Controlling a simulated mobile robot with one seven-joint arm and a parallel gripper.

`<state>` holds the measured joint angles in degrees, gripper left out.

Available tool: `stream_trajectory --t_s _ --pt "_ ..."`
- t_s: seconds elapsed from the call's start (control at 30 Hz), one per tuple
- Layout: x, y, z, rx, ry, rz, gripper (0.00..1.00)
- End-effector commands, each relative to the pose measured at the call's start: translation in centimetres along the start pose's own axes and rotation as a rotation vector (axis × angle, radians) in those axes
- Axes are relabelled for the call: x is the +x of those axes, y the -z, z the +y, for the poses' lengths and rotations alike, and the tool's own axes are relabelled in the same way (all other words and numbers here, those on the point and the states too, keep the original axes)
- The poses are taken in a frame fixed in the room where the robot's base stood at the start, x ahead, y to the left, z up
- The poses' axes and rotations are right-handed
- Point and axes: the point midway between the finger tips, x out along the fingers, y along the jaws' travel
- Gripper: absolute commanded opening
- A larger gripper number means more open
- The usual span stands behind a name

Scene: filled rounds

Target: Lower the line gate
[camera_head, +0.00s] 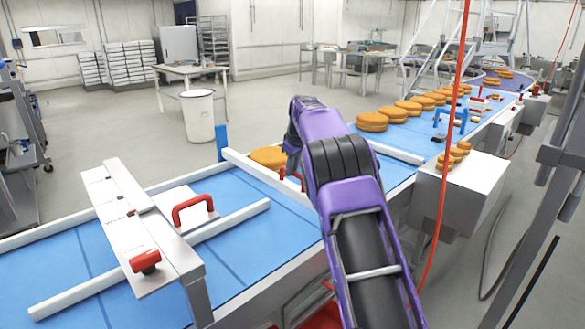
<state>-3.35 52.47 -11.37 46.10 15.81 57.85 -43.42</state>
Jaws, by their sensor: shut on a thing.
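A white bar (262,178) reaches across the blue belt (245,235), from a blue post (221,142) at the far edge toward my arm; it looks like the line gate. A red handle (302,183) shows at its near part, partly hidden by my arm. My gripper (291,172) is at this handle, shut on it; its fingertips are mostly hidden behind my purple arm. An orange filled round (268,157) lies just behind the bar. I cannot tell whether the bar touches the belt.
A white frame (145,235) with a red knob and a plate with a red handle (193,208) spans the belt at left. Several rounds (372,121) line the belt at right. A red cable (445,165) hangs right of my arm.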

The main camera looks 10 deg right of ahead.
Motion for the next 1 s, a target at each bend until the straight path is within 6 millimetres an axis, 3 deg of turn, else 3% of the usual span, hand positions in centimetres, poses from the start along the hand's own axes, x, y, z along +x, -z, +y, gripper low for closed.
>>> stream_trajectory --t_s 0.73,0.87,1.0 --pt "0.1 0.0 -0.1 0.0 0.002 -0.001 0.0" --pt "1.2 -0.5 -0.3 0.001 0.004 -0.002 0.0" --pt "3.7 -1.6 -0.9 0.002 0.006 -0.004 0.0"
